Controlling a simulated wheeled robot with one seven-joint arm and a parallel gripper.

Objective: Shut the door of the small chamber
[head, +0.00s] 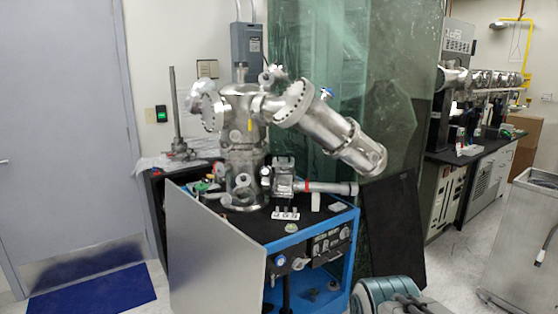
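A steel vacuum apparatus (243,150) with flanged ports stands on a blue-framed cart with a black top. At its right front sits a small boxy metal chamber (284,180). A horizontal tube (335,188) with a red ring runs right from it. The chamber's door is too small to make out clearly, and I cannot tell whether it is open or shut. My gripper cannot be made out in this view.
A flat grey panel (215,250) stands upright at the cart's left front. A teal and grey rounded body (388,295) shows at the bottom edge. A steel cabinet (522,240) stands at the right. A blue mat (92,290) lies before the closed room door (62,130).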

